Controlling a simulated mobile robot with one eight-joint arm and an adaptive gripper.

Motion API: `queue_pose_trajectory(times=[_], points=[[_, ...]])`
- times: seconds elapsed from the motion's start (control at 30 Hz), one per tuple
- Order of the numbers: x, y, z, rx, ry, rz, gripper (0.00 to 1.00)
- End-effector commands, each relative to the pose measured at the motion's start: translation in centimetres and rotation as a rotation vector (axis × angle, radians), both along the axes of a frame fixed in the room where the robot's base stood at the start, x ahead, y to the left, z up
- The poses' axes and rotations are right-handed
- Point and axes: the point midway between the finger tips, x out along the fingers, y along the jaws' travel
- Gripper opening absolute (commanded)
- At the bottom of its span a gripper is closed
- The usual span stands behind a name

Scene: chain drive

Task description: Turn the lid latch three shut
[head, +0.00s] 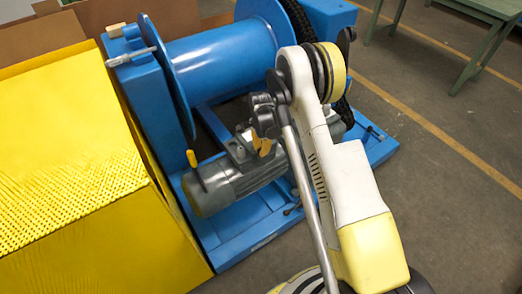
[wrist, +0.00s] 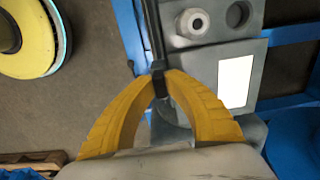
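My gripper (head: 264,146) has yellow fingers and hangs over the grey motor (head: 235,180) in the head view. In the wrist view my gripper (wrist: 160,80) has its fingertips drawn together, with only a narrow dark piece between them. A dark bar (wrist: 152,28) runs upward from right at the tips. I cannot tell whether the fingers hold it or it passes behind them. A grey box face with a round fitting (wrist: 194,22) and a white plate (wrist: 236,81) lies to the right of the tips. I cannot make out latch three or its lid for certain.
The blue frame (head: 245,232) carries a blue drum (head: 225,62). A yellow-tipped handle (head: 196,172) stands at the motor's left end. A yellow perforated guard (head: 70,160) fills the left. Open floor (head: 450,110) lies at right, with a green table (head: 490,25) behind.

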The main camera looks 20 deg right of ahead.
Motion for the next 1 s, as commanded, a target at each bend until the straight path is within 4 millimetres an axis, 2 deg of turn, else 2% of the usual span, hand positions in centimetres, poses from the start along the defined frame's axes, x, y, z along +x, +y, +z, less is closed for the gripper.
queue_pose_trajectory(times=[0.3, 0.53, 1.0], points=[[-0.01, 0.0, -0.02, 0.0, 0.0, 0.007, 0.0], [-0.06, -0.02, -0.03, 0.0, 0.0, 0.077, 0.0], [-0.23, -0.14, -0.03, 0.0, 0.0, 0.468, 0.0]])
